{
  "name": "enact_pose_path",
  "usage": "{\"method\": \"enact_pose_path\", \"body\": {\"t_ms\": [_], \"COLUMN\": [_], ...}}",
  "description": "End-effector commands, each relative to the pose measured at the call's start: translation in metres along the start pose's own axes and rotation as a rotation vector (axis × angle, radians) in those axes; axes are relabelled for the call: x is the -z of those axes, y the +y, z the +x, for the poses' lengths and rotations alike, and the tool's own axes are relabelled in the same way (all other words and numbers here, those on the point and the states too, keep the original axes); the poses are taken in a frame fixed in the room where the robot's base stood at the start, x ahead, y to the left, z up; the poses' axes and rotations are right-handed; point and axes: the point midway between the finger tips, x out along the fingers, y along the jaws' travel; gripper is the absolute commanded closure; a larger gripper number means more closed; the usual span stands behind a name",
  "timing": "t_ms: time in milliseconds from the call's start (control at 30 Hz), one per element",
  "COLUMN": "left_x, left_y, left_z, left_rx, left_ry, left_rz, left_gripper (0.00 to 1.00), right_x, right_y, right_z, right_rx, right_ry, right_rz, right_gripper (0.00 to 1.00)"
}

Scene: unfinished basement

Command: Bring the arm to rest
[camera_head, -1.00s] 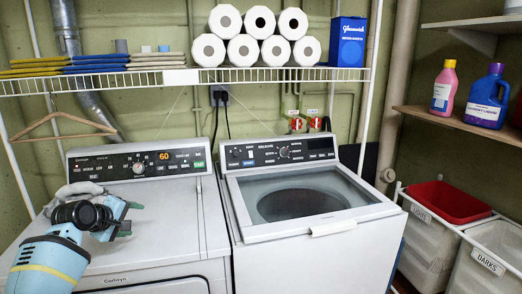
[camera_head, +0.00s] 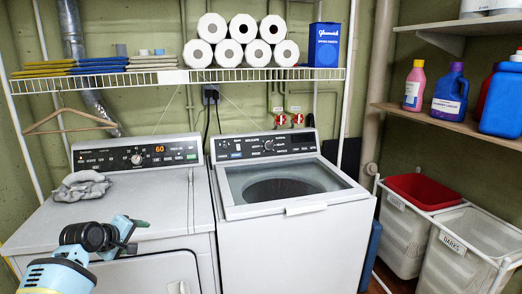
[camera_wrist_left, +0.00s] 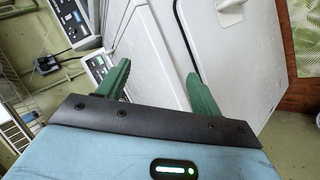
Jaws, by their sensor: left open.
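My left arm comes in from the lower left in the head view. Its gripper (camera_head: 128,232) is in front of the front top edge of the dryer (camera_head: 150,212). In the left wrist view the two green fingers of my left gripper (camera_wrist_left: 155,85) stand wide apart with nothing between them. A crumpled grey cloth (camera_head: 80,188) lies on the dryer top, behind and left of the gripper and apart from it. My right gripper does not show in either view.
A top-loading washer (camera_head: 290,190) with its lid down stands right of the dryer. A wire shelf (camera_head: 180,77) with paper rolls hangs above. White hampers (camera_head: 405,240) stand on the floor at right. Wall shelves (camera_head: 450,122) hold bottles. The dryer's middle top is clear.

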Motion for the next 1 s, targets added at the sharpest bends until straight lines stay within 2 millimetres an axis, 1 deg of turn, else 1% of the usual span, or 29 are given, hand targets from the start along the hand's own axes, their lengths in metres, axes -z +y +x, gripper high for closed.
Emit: {"method": "enact_pose_path", "body": {"t_ms": [33,167,267,300,367,400,467,500,567,600,667,700,767,800,867,900,967,1000], "left_x": [-0.013,-0.045,-0.079,-0.093,-0.118,-0.135,-0.159,-0.175,-0.200,-0.216,-0.239,-0.255,-0.277,-0.291,-0.312,-0.326,-0.344,-0.356], "left_y": [-0.015,-0.049,-0.082,-0.098,-0.121,-0.137,-0.159,-0.174,-0.195,-0.208,-0.227,-0.239,-0.256,-0.267,-0.281,-0.290,-0.302,-0.309], "left_z": [0.006,0.018,0.025,0.027,0.028,0.027,0.024,0.021,0.014,0.009,-0.002,-0.009,-0.022,-0.032,-0.048,-0.059,-0.077,-0.089], "left_rx": [0.011,0.030,0.045,0.051,0.059,0.063,0.067,0.069,0.071,0.072,0.071,0.071,0.070,0.068,0.066,0.064,0.062,0.060], "left_ry": [-0.002,0.000,-0.005,-0.006,-0.010,-0.012,-0.015,-0.019,-0.023,-0.027,-0.032,-0.035,-0.040,-0.042,-0.046,-0.047,-0.050,-0.050], "left_rz": [0.031,0.125,0.213,0.253,0.318,0.362,0.429,0.472,0.535,0.577,0.639,0.679,0.737,0.777,0.835,0.873,0.928,0.964], "left_gripper": [0.34,0.34,0.34,0.34,0.34,0.34,0.34,0.34,0.34,0.34,0.34,0.34,0.34,0.34,0.34,0.34,0.34,0.34], "right_x": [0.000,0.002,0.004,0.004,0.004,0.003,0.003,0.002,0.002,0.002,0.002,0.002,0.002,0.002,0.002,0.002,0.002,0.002], "right_y": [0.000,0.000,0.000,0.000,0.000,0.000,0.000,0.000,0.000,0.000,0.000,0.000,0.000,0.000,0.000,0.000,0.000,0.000], "right_z": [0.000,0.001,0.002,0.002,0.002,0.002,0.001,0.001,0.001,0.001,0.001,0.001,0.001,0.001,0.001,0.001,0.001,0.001], "right_rx": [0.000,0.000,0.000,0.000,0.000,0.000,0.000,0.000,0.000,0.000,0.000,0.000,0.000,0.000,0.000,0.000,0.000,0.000], "right_ry": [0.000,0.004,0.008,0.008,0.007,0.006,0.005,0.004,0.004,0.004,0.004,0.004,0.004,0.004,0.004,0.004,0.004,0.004], "right_rz": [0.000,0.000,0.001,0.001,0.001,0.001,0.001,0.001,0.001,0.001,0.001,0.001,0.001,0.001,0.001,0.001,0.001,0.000], "right_gripper": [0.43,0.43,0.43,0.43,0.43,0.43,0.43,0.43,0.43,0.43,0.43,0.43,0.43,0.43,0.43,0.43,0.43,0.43]}}
